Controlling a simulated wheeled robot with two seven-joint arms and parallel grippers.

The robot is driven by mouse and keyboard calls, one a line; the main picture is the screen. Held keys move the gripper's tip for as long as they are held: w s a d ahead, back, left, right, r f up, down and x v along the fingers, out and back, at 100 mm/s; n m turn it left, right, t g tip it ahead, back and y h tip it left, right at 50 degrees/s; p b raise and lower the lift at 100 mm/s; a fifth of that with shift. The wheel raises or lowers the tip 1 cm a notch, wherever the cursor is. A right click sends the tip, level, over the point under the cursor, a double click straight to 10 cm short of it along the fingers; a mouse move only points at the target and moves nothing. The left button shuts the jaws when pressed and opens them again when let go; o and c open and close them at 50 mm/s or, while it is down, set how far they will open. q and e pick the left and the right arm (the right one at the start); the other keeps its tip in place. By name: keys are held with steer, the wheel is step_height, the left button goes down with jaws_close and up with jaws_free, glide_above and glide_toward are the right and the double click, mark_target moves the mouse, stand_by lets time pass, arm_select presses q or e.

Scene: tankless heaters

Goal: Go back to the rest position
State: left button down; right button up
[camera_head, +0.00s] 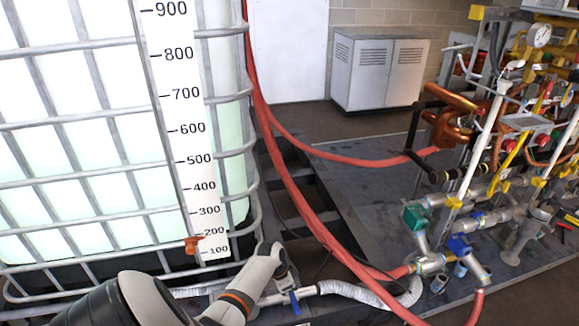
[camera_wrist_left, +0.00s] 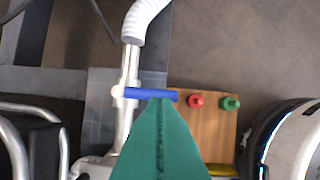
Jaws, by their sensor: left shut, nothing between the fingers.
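My left arm comes in from the bottom left of the head view, and its gripper end (camera_head: 283,274) is by the tank's lower right corner. In the left wrist view the green fingers of my left gripper (camera_wrist_left: 158,104) are shut together with nothing between them. Their tips overlap a blue valve handle (camera_wrist_left: 136,93) on a metal pipe; I cannot tell whether they touch it. The blue handle also shows in the head view (camera_head: 294,302), just below the gripper. My right gripper is in neither view.
A caged white tank (camera_head: 85,130) with a scale fills the left. Red hoses (camera_head: 300,200) and a white corrugated hose (camera_head: 365,294) run nearby. Pipework with valves (camera_head: 460,245) stands at the right. A wooden board (camera_wrist_left: 205,135) carries red and green knobs.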

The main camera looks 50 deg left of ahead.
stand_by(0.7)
